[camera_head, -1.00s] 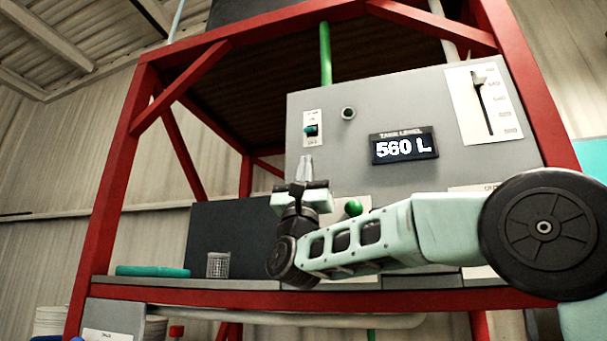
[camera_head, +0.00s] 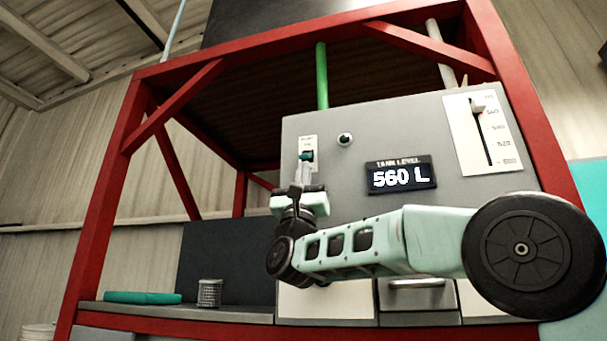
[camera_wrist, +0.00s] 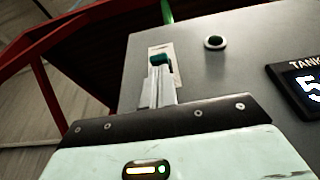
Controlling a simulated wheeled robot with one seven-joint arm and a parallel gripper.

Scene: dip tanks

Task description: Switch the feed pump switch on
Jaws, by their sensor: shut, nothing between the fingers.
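The feed pump switch (camera_head: 306,156) is a small teal toggle on a white plate at the upper left of the grey panel (camera_head: 375,125). It also shows in the wrist view (camera_wrist: 160,60), straight above the fingertips. My gripper (camera_head: 303,170) is shut and empty, pointing up just below the switch. In the wrist view the shut fingers (camera_wrist: 158,85) overlap the lower part of the plate and reach close under the toggle; I cannot tell whether they touch it. The plate's lower lettering is hidden behind the fingers.
A round indicator (camera_head: 345,139) sits right of the switch. A tank level display (camera_head: 400,175) reads 560 L, and a slider (camera_head: 480,106) is at the upper right. A red frame (camera_head: 110,190) surrounds the panel. A mesh cup (camera_head: 209,293) and a teal item (camera_head: 143,297) lie on the shelf.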

